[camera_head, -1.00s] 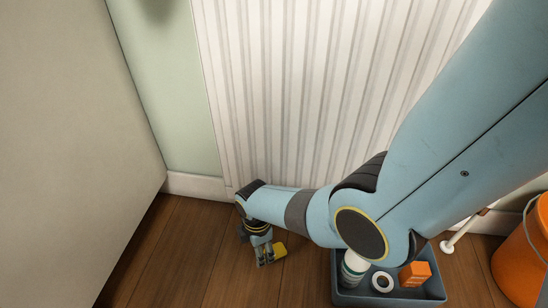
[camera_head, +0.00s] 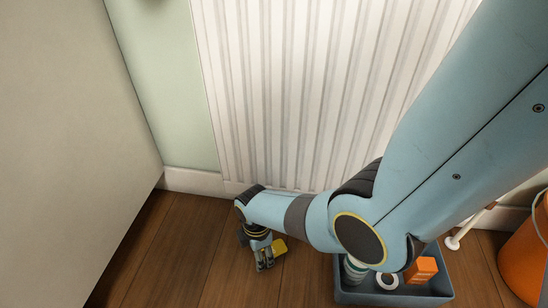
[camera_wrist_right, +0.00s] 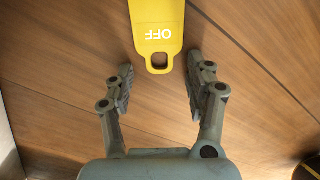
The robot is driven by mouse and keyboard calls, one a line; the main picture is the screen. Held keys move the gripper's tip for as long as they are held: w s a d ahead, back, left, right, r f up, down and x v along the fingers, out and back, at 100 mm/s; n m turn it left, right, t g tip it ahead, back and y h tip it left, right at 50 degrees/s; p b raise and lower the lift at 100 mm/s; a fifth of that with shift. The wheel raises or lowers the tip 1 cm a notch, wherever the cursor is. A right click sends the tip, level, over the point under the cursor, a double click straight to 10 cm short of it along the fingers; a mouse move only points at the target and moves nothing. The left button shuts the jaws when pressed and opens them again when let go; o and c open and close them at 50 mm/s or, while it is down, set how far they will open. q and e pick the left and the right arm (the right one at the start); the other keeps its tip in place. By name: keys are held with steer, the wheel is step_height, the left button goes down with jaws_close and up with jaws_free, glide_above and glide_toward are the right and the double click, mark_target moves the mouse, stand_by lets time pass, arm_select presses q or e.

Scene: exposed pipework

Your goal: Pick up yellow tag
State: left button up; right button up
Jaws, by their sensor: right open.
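The yellow tag (camera_wrist_right: 158,22) lies on the wooden floor, with "OFF" on it and a hole at its near end. In the head view, part of the tag (camera_head: 280,246) shows just right of my right gripper (camera_head: 264,266). In the wrist view my right gripper (camera_wrist_right: 160,85) is open and empty. The tag's holed end lies between and just beyond its fingertips, apart from both fingers. The tag's far end is cut off by the top of the wrist view. My left gripper is not in view.
A grey-blue tray (camera_head: 390,296) holds a white bottle (camera_head: 355,268), a white ring (camera_head: 387,281) and an orange box (camera_head: 421,270). An orange bucket (camera_head: 523,262) stands at the right. A ribbed white radiator (camera_head: 290,100) is behind; a beige panel (camera_head: 70,120) is left. Floor left of the gripper is clear.

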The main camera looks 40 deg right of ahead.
stand_by(0.4)
steer(key=c, duration=0.9)
steer(key=shift+c, duration=0.2)
